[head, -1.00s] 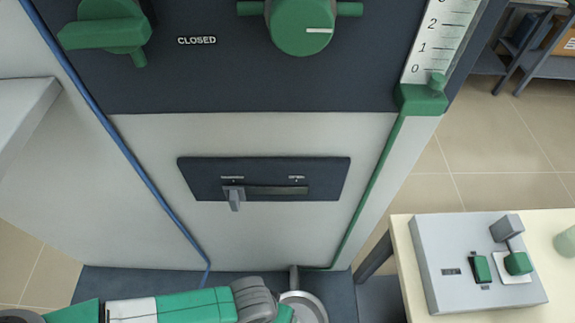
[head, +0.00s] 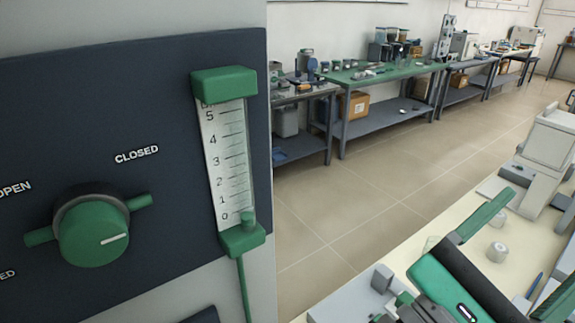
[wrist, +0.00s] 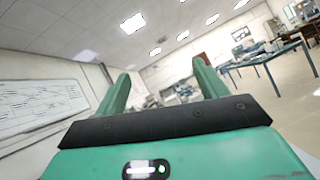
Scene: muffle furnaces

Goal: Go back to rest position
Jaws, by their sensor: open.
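My gripper (head: 538,244) is at the lower right of the head view, above the cream table. Its green fingers stand apart with nothing between them. In the wrist view my gripper (wrist: 163,72) points toward the ceiling and the far room, its two fingers spread and empty. It is apart from the furnace panel (head: 60,130) on the left of the head view.
The panel carries a green knob (head: 94,238) and a scaled flow gauge (head: 226,165). The cream table (head: 430,225) holds a small white jar (head: 497,252) and white equipment (head: 548,140). Benches (head: 385,75) line the back wall. The tiled floor (head: 350,200) between is clear.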

